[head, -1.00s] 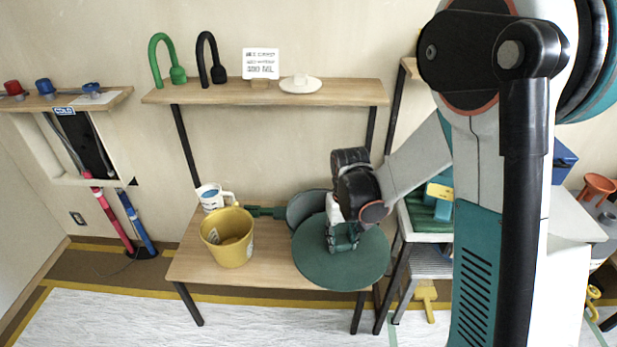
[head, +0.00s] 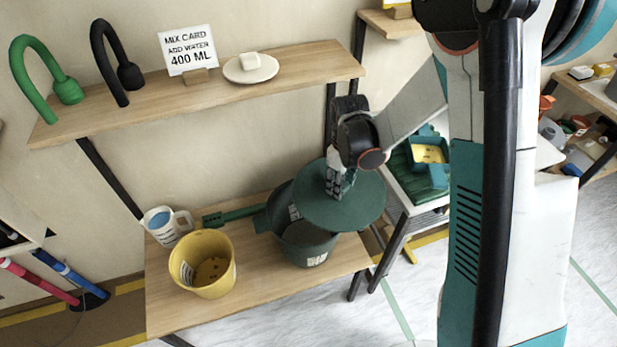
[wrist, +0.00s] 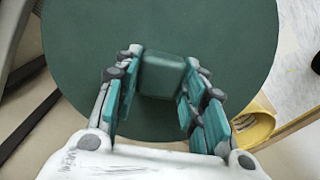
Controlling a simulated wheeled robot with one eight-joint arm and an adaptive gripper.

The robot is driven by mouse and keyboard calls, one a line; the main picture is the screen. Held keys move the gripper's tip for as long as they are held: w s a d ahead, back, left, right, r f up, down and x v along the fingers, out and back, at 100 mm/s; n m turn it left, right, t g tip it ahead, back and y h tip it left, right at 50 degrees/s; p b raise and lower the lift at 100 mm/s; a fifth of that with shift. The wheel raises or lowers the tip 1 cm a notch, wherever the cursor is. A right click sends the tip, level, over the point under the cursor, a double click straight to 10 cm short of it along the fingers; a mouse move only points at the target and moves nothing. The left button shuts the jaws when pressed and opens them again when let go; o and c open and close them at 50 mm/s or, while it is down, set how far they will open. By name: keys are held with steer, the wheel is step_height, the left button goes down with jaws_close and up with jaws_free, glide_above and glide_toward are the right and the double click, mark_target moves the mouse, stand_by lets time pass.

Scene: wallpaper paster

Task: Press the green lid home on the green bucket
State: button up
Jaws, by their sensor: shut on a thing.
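The green lid (head: 362,205) is a flat dark green disc, held above the green bucket and shifted toward its right back side. In the wrist view the lid (wrist: 75,45) fills most of the picture. My gripper (head: 335,188) is shut on the lid's block-shaped handle, which shows between the fingers in the wrist view (wrist: 162,75). The green bucket (head: 306,256) stands on the lower wooden shelf. Its front opening shows below the lid, so the lid is not seated on it. The lid hides part of the bucket's rim.
A green long-handled tool (head: 232,217) lies at the shelf's back. The upper shelf (head: 200,97) holds a card and a plate.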

mark_target(306, 188)
steer(key=a+n+p, duration=0.1)
steer(key=a+n, duration=0.1)
steer(key=n, duration=0.1)
steer(key=w+a+n, duration=0.1)
steer(key=a+n, duration=0.2)
steer(key=a+f+n+p, duration=0.1)
steer(key=a+n, duration=0.2)
steer(key=n, duration=0.1)
steer(key=shift+w+a+f+p, duration=0.1)
steer(key=shift+w+a+p, duration=0.1)
steer(key=shift+p, duration=0.1)
steer(key=shift+a+f+n, duration=0.2)
steer(key=shift+a+n, duration=0.35)
steer(key=shift+n, duration=0.35)
steer(key=shift+f, duration=0.1)
steer(key=shift+f+b, duration=2.55)
steer(key=shift+f, duration=0.25)
steer(key=shift+f+b, duration=1.15)
steer(key=shift+b, duration=0.35)
steer(key=o, duration=1.2)
steer(key=shift+d, duration=0.1)
